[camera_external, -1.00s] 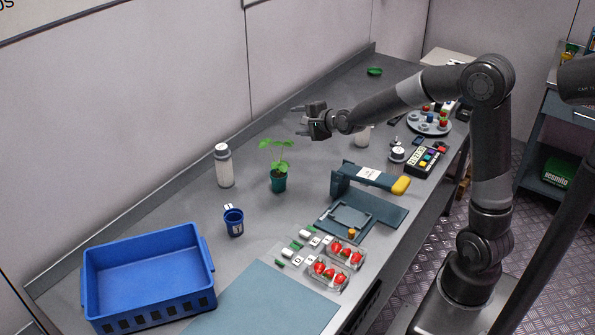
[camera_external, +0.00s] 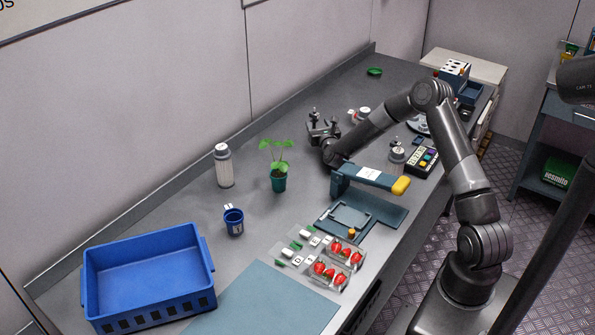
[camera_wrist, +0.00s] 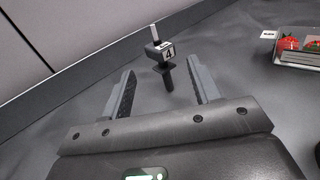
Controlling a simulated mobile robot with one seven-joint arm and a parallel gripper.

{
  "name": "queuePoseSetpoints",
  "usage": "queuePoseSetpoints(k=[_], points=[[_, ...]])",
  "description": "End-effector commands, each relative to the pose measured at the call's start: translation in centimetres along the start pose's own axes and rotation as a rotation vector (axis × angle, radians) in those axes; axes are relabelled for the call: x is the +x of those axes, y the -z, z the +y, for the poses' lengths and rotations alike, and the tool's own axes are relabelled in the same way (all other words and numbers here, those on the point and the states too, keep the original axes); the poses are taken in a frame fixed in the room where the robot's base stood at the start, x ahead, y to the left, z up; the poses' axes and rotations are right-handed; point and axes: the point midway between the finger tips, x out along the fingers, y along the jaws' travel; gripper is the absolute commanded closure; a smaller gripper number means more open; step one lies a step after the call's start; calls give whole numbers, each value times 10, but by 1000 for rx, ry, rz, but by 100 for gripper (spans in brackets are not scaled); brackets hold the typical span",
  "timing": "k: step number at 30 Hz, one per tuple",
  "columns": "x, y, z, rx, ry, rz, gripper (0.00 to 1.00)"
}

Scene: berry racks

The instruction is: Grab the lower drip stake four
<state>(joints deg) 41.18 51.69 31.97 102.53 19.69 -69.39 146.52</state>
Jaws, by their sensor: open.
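The drip stake four (camera_wrist: 167,51) shows in the wrist view as a dark upright stake with a block marked 4 and a pale tip on top. It stands above the grey bench, close to the wall side. My gripper (camera_wrist: 160,70) is open, with one finger to each side of the stake's lower part in the picture. I cannot tell whether the stake is fully between the fingers or just beyond their tips. In the external view my gripper (camera_external: 325,120) is low over the bench; I cannot clearly tell the stake from the fingers there.
A potted seedling (camera_external: 279,180) and a white bottle (camera_external: 223,165) stand left of my gripper. A blue-grey press with a yellow end (camera_external: 370,178) stands in front. A blue crate (camera_external: 150,275) is at the near left. In the wrist view, red fruit in a clear tray (camera_wrist: 300,48) lies at right.

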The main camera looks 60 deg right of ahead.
Motion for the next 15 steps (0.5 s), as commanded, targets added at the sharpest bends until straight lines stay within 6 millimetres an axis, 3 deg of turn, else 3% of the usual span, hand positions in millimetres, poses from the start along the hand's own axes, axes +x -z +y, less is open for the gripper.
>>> queuePoseSetpoints(k=[15], points=[[52, 1, -2, 8, 7, -3, 43]])
